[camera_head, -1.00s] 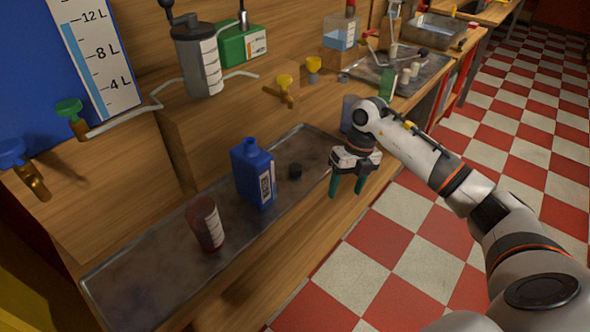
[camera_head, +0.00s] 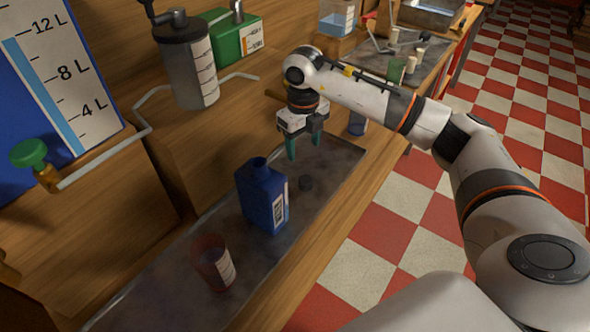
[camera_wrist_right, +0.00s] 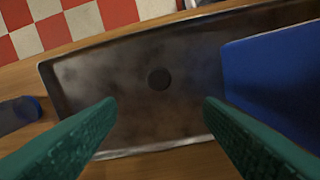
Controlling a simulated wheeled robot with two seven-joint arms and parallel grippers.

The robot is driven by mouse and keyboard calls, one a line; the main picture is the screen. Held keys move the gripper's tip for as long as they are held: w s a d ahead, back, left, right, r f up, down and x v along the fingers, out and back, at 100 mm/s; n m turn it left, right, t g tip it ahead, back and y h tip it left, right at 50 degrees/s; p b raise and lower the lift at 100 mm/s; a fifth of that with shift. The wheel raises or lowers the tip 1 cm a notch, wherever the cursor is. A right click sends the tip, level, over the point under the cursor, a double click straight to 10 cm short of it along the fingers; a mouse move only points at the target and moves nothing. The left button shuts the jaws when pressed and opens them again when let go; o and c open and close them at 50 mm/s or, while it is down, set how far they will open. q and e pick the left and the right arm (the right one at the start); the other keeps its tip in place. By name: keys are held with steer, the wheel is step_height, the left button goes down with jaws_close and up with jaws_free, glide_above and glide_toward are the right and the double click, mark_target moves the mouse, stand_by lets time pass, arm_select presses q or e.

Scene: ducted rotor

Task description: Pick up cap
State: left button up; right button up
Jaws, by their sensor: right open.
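The cap is a small dark round piece (camera_head: 306,183) lying on the metal tray (camera_head: 340,165), just right of the blue bottle (camera_head: 264,196). In the right wrist view the cap (camera_wrist_right: 159,79) lies on the tray (camera_wrist_right: 105,65), ahead of and between the two green fingers. My right gripper (camera_head: 305,147) is open and empty, above the tray and behind the cap, with its fingers pointing down. The blue bottle has an open neck and also shows at the right of the wrist view (camera_wrist_right: 275,70). My left gripper is not in view.
A reddish cup with a label (camera_head: 214,263) stands on the tray at the near left. A grey canister (camera_head: 188,65) and a green container (camera_head: 236,38) stand on the raised shelf. A blue item (camera_head: 358,123) stands beyond the tray's right end.

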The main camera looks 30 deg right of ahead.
steer(key=p, duration=0.1)
glide_above(306, 179)
steer(key=f, duration=0.5)
steer(key=shift+w+a+f, duration=0.1)
steer(key=shift+a+f, duration=0.1)
steer(key=shift+f, duration=0.15)
steer(key=shift+w+f, duration=0.1)
steer(key=shift+f, duration=0.25)
steer(key=f, duration=0.1)
steer(key=f+p, duration=0.1)
steer(key=f, duration=0.2)
steer(key=shift+s+d, duration=0.15)
steer(key=shift+s, duration=0.1)
steer(key=shift+f, duration=0.6)
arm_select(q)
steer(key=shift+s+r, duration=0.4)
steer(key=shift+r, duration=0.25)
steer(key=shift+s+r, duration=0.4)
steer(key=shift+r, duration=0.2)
arm_select(e)
steer(key=shift+w, duration=0.1)
steer(key=shift+c, duration=1.1)
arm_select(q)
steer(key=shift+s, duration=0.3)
arm_select(e)
steer(key=c, duration=0.8)
